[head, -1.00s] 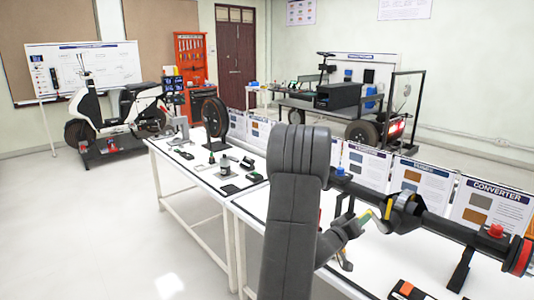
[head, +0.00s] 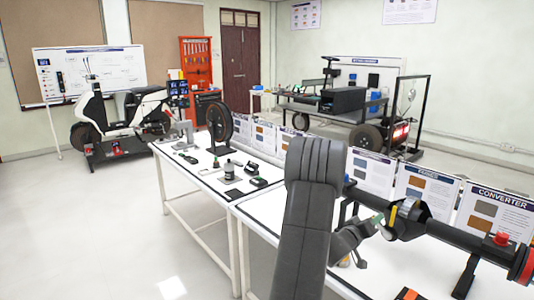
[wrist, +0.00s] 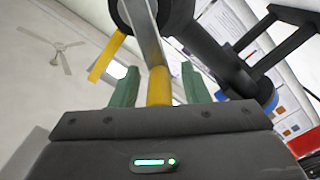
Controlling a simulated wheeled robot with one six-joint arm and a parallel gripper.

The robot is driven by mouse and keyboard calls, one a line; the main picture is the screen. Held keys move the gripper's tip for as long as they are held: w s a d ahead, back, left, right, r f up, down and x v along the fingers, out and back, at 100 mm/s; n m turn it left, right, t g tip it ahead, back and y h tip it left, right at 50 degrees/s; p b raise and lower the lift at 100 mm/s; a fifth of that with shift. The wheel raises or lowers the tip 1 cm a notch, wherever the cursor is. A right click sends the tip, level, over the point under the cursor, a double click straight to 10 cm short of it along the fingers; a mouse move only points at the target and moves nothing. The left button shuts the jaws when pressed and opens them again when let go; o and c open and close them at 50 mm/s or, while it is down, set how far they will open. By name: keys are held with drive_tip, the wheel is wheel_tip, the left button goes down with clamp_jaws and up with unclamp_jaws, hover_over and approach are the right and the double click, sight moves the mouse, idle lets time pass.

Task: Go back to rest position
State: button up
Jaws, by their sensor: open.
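My gripper (head: 378,222) is low at the right in the head view, in front of the black tube assembly (head: 448,232) on the table. In the wrist view its two green fingers (wrist: 158,88) stand apart, and it is open. A yellow piece (wrist: 158,86) of the assembly shows between the fingers in that picture; I cannot tell whether either finger touches it. A yellow part (head: 392,216) also shows beside the gripper in the head view. My arm rises in the middle of the head view and hides part of the table.
The long white table (head: 196,173) carries small parts, a black wheel (head: 219,121) and a row of information cards (head: 415,183). A scooter (head: 118,117) stands at the left. The floor at the front left is clear.

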drive_tip(key=b+v, duration=0.2)
drive_tip(key=v, duration=1.1)
drive_tip(key=p+x, duration=0.2)
drive_tip(key=x, duration=1.2)
drive_tip(key=shift+r, duration=0.1)
drive_tip(key=shift+s+m, duration=0.1)
drive_tip(key=shift+m, duration=0.2)
drive_tip(key=shift+s+r+m, duration=0.2)
drive_tip(key=shift+r+m, duration=0.1)
drive_tip(key=shift+m, duration=0.2)
drive_tip(key=shift+r, duration=0.1)
